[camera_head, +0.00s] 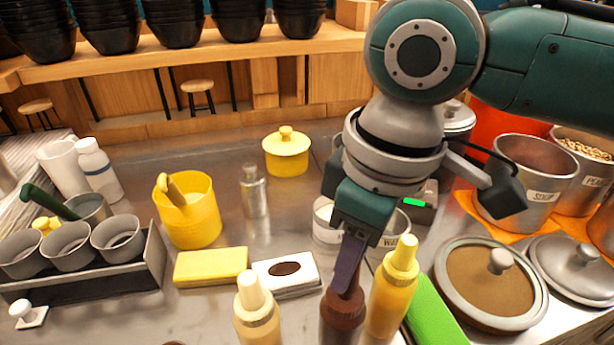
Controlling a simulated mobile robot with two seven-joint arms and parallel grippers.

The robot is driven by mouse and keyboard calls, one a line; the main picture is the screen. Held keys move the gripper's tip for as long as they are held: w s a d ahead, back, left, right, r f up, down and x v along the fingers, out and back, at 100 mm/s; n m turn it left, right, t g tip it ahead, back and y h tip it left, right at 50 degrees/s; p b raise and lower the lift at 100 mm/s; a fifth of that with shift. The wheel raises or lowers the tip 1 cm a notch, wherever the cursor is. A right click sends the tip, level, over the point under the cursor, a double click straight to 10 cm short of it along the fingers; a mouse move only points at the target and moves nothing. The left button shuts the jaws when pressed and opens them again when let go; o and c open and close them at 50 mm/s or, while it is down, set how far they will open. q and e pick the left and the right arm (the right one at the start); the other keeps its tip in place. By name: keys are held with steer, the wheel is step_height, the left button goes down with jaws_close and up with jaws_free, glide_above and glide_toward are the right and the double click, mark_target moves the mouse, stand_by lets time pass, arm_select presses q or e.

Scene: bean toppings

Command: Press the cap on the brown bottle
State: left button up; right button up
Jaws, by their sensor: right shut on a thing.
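The brown bottle (342,318) stands upright at the bottom centre, with its lower part cut off by the picture edge. My right gripper (347,283) comes down from above and is shut on the brown bottle's narrow top. Its dark fingers cover most of the cap, so I cannot tell how the cap sits. My left gripper is not in view.
A yellow bottle (391,290) stands close on the right, and a pale cream bottle (257,312) on the left. Behind are a yellow block (210,266) and a white box (287,274). A green board (436,316) and a lidded brown pot (490,285) lie right.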

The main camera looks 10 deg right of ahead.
steer(key=shift+f, duration=0.1)
stand_by(0.3)
steer(key=shift+f, duration=0.45)
steer(key=shift+f+p, duration=0.2)
steer(key=shift+p, duration=0.1)
steer(key=o, duration=1.4)
step_height(320, 180, up, 7)
steer(key=p, duration=0.8)
steer(key=shift+f, duration=0.3)
